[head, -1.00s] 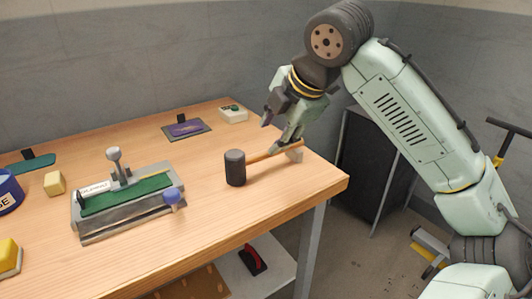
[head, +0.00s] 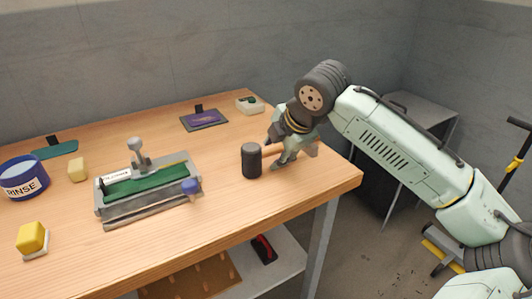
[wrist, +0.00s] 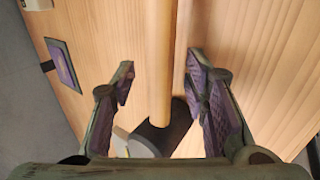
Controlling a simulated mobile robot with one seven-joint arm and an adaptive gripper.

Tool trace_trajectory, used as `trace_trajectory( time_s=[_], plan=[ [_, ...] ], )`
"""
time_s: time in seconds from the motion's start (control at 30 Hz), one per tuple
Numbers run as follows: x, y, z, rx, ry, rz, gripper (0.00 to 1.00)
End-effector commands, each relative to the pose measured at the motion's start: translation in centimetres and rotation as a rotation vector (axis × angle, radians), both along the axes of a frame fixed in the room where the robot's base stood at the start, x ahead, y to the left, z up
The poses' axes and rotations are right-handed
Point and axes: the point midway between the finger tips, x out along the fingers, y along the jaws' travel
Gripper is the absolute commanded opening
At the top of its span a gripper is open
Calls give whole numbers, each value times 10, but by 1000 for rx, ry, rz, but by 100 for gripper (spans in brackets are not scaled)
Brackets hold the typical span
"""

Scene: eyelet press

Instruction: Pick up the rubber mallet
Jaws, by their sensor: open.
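The rubber mallet lies on the wooden table near its right end, with its black head (head: 251,160) to the left and its wooden handle (wrist: 158,65) running right. My gripper (head: 275,152) is low over the table at the handle, close to the head. In the wrist view my gripper (wrist: 160,98) is open, its two purple-padded fingers on either side of the handle, apart from it. The black head (wrist: 165,130) shows between and below the fingertips. In the head view my fingers and wrist hide part of the handle.
An eyelet press (head: 148,187) with a green bed stands left of the mallet. A purple-topped pad (head: 204,120) and a small white box (head: 249,105) lie behind. A blue RINSE tub (head: 24,178) and yellow blocks are at left. The table's right corner is close by.

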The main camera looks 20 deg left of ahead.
Motion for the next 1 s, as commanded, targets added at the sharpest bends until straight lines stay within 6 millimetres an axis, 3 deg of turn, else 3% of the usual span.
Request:
trace_trajectory(
  time_s=[0.13, 0.73, 1.0],
  plan=[
    [0, 0, 0, 0, 0, 0, 40],
    [0, 0, 0, -1, 1, 0, 0],
    [0, 0, 1, 0, 0, 0, 0]
  ],
)
